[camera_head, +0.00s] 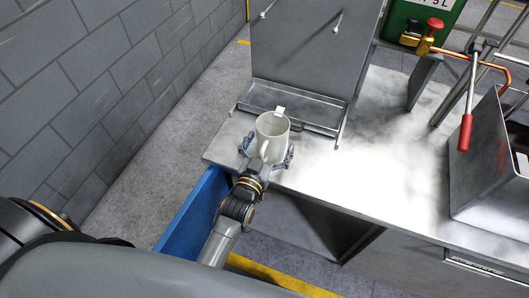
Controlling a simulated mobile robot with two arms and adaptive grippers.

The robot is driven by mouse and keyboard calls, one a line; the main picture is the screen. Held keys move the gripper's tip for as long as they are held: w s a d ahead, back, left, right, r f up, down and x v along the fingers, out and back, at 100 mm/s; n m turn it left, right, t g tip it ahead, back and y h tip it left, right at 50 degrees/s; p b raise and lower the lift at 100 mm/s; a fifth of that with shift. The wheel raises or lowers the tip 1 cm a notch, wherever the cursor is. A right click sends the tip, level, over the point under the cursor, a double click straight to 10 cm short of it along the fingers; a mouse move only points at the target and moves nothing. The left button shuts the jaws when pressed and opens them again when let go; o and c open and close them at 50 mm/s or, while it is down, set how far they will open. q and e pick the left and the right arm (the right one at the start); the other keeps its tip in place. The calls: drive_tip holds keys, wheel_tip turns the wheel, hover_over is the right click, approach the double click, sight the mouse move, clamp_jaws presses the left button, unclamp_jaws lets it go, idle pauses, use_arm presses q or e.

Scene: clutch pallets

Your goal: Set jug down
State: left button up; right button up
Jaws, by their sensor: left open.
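A pale grey-white jug (271,140) stands upright near the left end of the metal bench (340,185), in front of a metal tray. Its handle faces my arm. My left gripper (265,153) is at the jug, with its fingers open on either side of the jug's lower part. The jug's base is partly hidden by the gripper, so I cannot tell whether the fingers touch it. My right gripper is not in view.
A metal tray with an upright back panel (303,45) is behind the jug. A metal box (490,170) and a red-handled tool (466,130) are at the right. A blue drawer (190,215) stands out at the bench's left end. The bench middle is clear.

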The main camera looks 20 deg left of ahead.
use_arm(q)
drive_tip(key=s, duration=1.2)
drive_tip(key=shift+a+b, duration=0.2)
drive_tip(key=shift+b, duration=0.2)
drive_tip(key=shift+f, duration=0.15)
